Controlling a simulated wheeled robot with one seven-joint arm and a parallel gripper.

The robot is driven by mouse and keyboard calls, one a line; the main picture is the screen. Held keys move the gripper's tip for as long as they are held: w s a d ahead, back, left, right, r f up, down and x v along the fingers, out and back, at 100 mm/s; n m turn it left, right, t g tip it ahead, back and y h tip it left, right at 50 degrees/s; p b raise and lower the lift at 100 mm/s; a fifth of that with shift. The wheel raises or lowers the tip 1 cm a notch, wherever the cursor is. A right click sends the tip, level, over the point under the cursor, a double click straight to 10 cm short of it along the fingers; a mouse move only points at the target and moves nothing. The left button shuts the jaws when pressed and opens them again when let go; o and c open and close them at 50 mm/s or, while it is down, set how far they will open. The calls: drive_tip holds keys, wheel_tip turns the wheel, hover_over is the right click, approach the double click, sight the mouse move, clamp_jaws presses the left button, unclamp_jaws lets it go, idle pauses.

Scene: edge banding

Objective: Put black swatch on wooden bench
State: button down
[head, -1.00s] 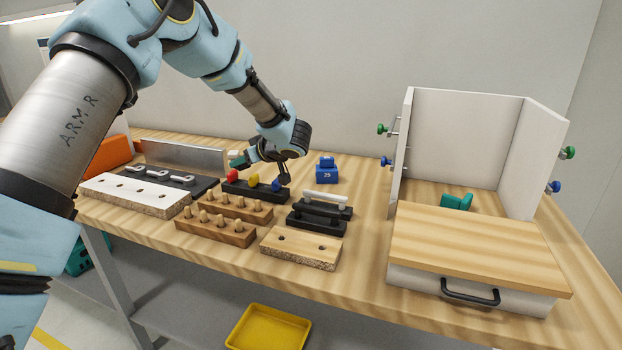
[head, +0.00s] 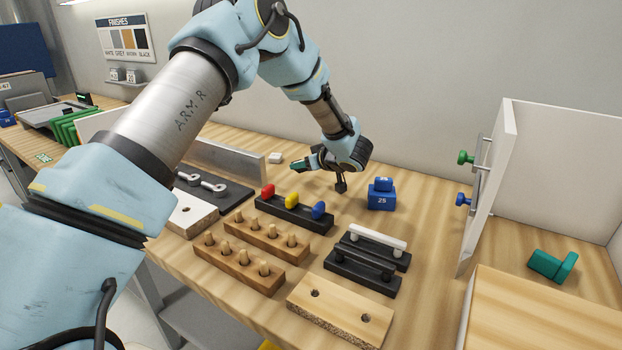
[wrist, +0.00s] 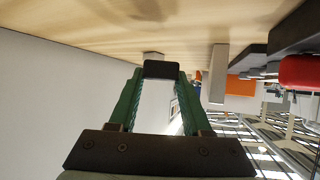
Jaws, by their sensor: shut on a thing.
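The black swatch (wrist: 161,69) is a small dark piece between the green fingertips in the wrist view. My gripper (wrist: 160,72) is shut on it. In the head view my gripper (head: 301,164) points left, low over the back of the wooden bench (head: 425,225), left of the blue blocks. The swatch cannot be made out clearly there. The bench's pale wood top also shows along the top of the wrist view (wrist: 90,22). I cannot tell whether the swatch touches it.
A small white block (head: 275,158) lies beyond the fingertips. A metal fence (head: 225,160) stands left. A black rack with coloured knobs (head: 293,214), peg blocks (head: 240,266) and blue blocks (head: 381,195) are nearby. A white-walled enclosure (head: 490,190) stands right. Bare bench lies around the blue blocks.

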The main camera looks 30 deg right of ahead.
sight(304, 185)
drive_tip(key=shift+f+p, duration=0.65)
drive_tip(key=shift+f, duration=1.6)
drive_tip(key=shift+f, duration=0.15)
drive_tip(key=shift+c, duration=1.7)
unclamp_jaws()
